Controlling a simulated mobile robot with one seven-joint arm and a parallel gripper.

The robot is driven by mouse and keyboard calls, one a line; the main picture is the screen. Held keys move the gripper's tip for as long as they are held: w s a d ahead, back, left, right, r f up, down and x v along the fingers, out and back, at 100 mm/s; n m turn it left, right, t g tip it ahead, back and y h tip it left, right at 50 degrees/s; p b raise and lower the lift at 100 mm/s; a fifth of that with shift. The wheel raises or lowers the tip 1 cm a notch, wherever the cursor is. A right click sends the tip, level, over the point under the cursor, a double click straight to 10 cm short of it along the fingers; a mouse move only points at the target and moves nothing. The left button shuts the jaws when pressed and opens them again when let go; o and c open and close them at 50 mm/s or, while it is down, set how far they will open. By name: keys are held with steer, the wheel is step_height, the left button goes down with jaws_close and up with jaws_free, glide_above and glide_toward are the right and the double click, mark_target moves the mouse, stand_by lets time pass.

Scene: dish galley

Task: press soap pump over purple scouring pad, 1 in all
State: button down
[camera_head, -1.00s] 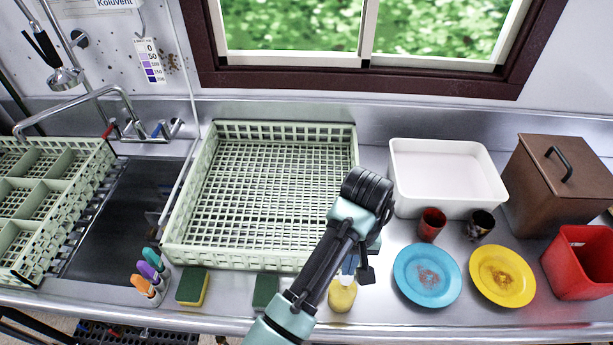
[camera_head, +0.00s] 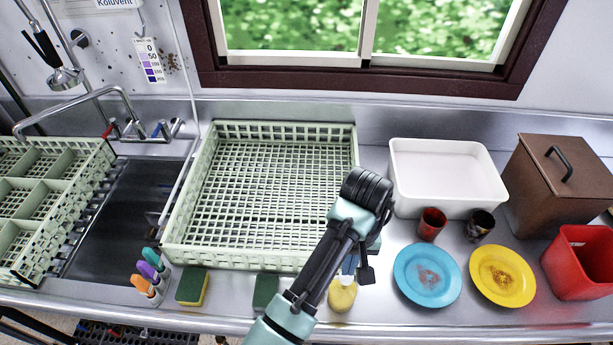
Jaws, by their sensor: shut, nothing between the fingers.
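A yellow soap bottle (camera_head: 342,297) stands at the front edge of the counter, its blue pump top (camera_head: 349,265) partly hidden by my arm. My gripper (camera_head: 366,274) is shut and empty, pointing down close beside the pump top at its right. I cannot tell whether it touches the pump. A sponge with a dark green top and yellow side (camera_head: 192,287) lies to the left. A dark green pad (camera_head: 265,290) lies between it and my arm, partly hidden by the arm. I see no purple scouring pad; one may be hidden behind the arm.
A pale green dish rack (camera_head: 262,255) fills the middle of the counter. A holder with orange, purple and teal handles (camera_head: 149,272) stands left. A blue plate (camera_head: 427,275), a yellow plate (camera_head: 502,275), two cups (camera_head: 432,224), a white tub (camera_head: 446,205) and a red bin (camera_head: 580,265) stand right.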

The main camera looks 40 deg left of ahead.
steer(key=shift+s+f+b, duration=0.1)
steer(key=shift+f+b, duration=0.55)
steer(key=shift+f, duration=0.9)
steer(key=shift+r, duration=0.1)
steer(key=shift+r+p, duration=1.4)
steer(key=shift+p, duration=0.15)
steer(key=shift+r, duration=0.1)
step_height(320, 180, up, 6)
steer(key=p, duration=0.6)
steer(key=shift+p, duration=0.35)
